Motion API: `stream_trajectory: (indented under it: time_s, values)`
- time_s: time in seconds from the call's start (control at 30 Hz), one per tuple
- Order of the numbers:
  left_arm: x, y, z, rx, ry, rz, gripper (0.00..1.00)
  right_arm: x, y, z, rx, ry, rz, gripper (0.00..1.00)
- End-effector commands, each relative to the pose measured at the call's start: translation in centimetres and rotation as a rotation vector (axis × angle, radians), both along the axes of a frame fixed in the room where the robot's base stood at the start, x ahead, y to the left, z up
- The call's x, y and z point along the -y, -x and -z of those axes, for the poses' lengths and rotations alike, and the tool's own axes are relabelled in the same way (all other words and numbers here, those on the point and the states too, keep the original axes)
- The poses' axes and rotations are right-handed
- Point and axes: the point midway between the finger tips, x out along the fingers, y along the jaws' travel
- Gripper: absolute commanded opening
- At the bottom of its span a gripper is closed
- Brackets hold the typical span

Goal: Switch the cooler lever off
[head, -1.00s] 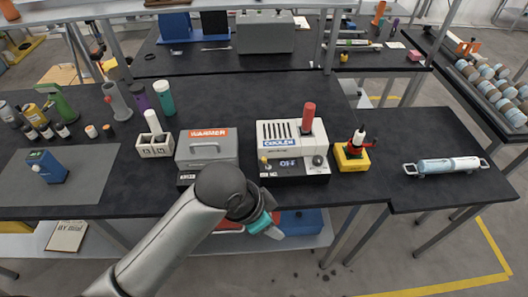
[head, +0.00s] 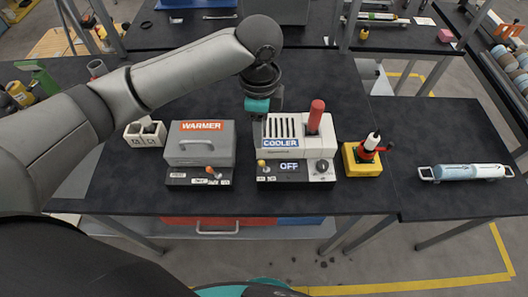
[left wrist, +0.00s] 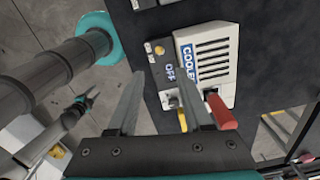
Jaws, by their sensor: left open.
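The cooler (head: 283,150) is a white vented box on a black base, marked COOLER, with its display reading OFF. A small yellow-tipped lever (head: 262,163) stands at the left of the base and also shows in the left wrist view (left wrist: 160,50). A dark round knob (head: 322,167) is at the right. A red cylinder (head: 316,115) stands up from the top. My left gripper (head: 264,103) is above the cooler's back left corner. In the left wrist view it (left wrist: 162,85) is open, its fingers apart and empty. A small dark gripper shape, probably my right one, shows at left there.
The grey warmer (head: 203,145) stands left of the cooler, with an orange-tipped lever. A yellow block (head: 360,160) with a red and black tool is close on the right. A pale blue cylinder (head: 468,172) lies on the right table. Bare tabletop lies behind the cooler.

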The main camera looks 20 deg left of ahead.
Motion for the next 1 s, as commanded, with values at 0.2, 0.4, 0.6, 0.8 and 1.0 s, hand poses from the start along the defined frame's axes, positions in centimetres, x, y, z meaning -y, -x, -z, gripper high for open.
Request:
stream_trajectory:
  time_s: [0.2, 0.4, 0.6, 0.8, 1.0]
  values:
    - [0.0, 0.1, 4.2, -0.004, -0.001, -0.001, 0.50, 0.2, 3.4, 0.4, -0.054, 0.005, 0.000, 0.50]
    - [0.0, 0.0, 8.6, -0.002, -0.001, -0.002, 0.50, 0.2, 2.8, 0.7, -0.044, 0.003, 0.001, 0.50]
    - [0.0, -0.1, 12.2, -0.001, 0.000, -0.001, 0.50, 0.1, 1.4, 0.8, -0.020, 0.001, 0.001, 0.50]
    - [0.1, -0.2, 14.1, 0.001, 0.001, 0.001, 0.50, 0.1, 1.3, 1.0, -0.019, 0.001, 0.002, 0.50]
    - [0.0, -0.2, 14.4, 0.002, 0.001, 0.001, 0.50, 0.1, 1.5, 1.0, -0.021, 0.001, 0.002, 0.50]
